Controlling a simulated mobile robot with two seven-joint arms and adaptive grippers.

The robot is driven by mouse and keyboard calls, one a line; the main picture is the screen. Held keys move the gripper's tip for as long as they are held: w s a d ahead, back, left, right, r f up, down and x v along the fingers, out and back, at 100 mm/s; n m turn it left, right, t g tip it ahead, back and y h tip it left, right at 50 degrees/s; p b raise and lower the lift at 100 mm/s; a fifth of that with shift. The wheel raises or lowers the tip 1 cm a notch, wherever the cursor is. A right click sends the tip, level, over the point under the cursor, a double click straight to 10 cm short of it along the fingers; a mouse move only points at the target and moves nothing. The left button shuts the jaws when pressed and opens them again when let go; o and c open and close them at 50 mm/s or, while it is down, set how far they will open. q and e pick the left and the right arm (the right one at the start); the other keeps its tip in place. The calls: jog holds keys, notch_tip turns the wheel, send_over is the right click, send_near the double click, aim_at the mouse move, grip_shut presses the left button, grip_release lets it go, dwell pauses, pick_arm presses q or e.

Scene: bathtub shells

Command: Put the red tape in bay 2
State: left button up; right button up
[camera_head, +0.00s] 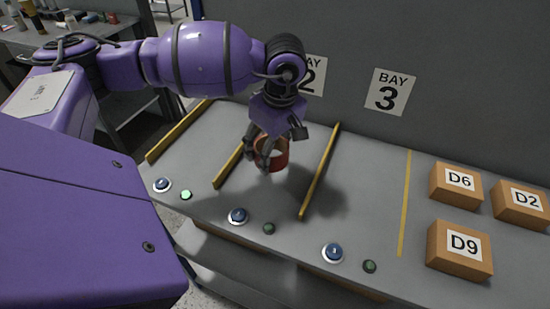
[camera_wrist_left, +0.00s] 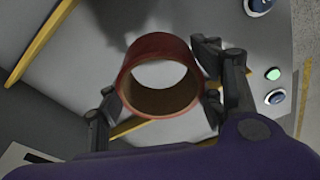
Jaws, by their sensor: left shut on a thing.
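The red tape (camera_head: 277,159) is a hollow red roll with a tan inside. My left gripper (camera_head: 266,145) is shut on it, and in the left wrist view the tape (camera_wrist_left: 128,62) sits between the two fingers. In the head view it appears over bay 2, between the middle yellow divider (camera_head: 228,166) and the right yellow divider (camera_head: 319,172). A shadow lies on the bench to its right; it looks held above the surface, but the exact height is unclear. The bay 2 sign (camera_head: 313,78) on the wall is partly hidden by my arm. My right gripper is not in view.
The bay 3 sign (camera_head: 390,92) is to the right. Boxes D6 (camera_head: 439,184), D2 (camera_head: 505,205) and D9 (camera_head: 441,252) stand past a yellow line (camera_head: 405,205). Blue buttons (camera_head: 238,215) line the front edge. The left green lamp (camera_head: 186,195) is lit; the others look dark.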

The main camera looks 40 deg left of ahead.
pick_arm(q)
jog(key=shift+w+d+f, duration=0.1)
jog(key=shift+w+f, duration=0.3)
jog(key=shift+f, duration=0.05)
jog(key=shift+w+f, duration=0.15)
jog(key=shift+f, duration=0.8)
jog(key=shift+w+f, duration=0.1)
jog(key=shift+f, duration=0.8)
jog(key=shift+f, duration=0.2)
jog(key=o, duration=1.2)
jog(key=shift+c, duration=0.2)
notch_tip(320, 180, up, 12)
jog(key=d, duration=0.1)
jog(key=shift+d+r, duration=0.15)
jog(key=shift+d, duration=0.25)
jog(key=shift+s, duration=0.1)
